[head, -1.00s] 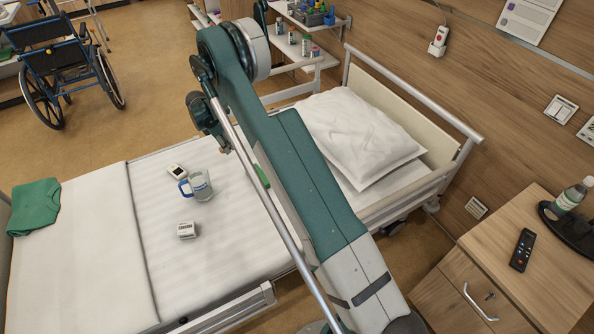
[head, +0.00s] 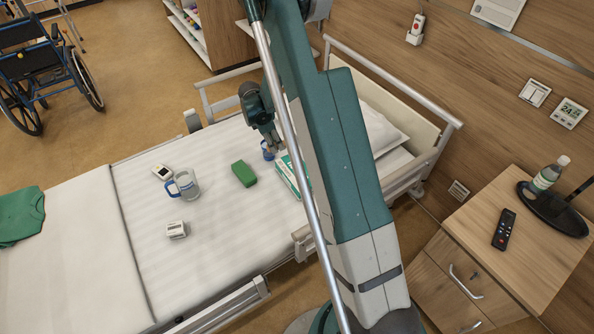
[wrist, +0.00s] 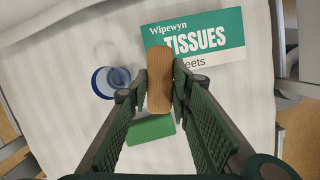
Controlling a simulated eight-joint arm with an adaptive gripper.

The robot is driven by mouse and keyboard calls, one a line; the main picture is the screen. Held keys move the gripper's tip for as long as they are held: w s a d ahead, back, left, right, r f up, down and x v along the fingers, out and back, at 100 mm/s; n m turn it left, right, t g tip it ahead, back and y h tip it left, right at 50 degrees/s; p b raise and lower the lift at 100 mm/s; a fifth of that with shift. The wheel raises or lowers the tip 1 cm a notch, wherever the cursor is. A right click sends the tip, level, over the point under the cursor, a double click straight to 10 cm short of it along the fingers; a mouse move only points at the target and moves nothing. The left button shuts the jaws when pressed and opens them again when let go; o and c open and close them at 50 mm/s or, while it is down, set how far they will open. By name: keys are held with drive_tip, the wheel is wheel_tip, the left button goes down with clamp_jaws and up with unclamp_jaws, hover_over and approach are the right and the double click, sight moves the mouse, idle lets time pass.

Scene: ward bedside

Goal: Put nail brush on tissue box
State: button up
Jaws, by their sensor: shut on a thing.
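The nail brush (wrist: 159,80), a wooden-brown oblong, is clamped between the fingers of my gripper (wrist: 160,88) in the wrist view. The tissue box (wrist: 205,38) is white and green with "TISSUES" on top. It lies beyond the brush, whose far end overlaps the box's near left edge in the wrist view; the height gap cannot be told. In the head view the tissue box (head: 287,178) lies on the bed, partly hidden by my arm. My gripper (head: 275,150) is just above its far end there, and the brush cannot be made out.
A green block (head: 243,173) lies left of the tissue box. A blue-rimmed round item (wrist: 105,82) stands close to the box's left. A pillow (head: 382,130) lies right.

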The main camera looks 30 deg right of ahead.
drive_tip(key=r+m, duration=0.2)
hover_over(298, 170)
drive_tip(key=shift+a+f, duration=0.1)
drive_tip(key=shift+a, duration=0.35)
drive_tip(key=shift+w+f, duration=0.1)
drive_tip(key=shift+f+b, duration=0.5)
drive_tip(key=shift+f, duration=2.55)
drive_tip(key=shift+f+b, duration=0.45)
drive_tip(key=shift+f, duration=1.4)
drive_tip(key=shift+f, duration=0.2)
drive_tip(key=o, duration=0.9)
drive_tip(key=shift+r, duration=0.15)
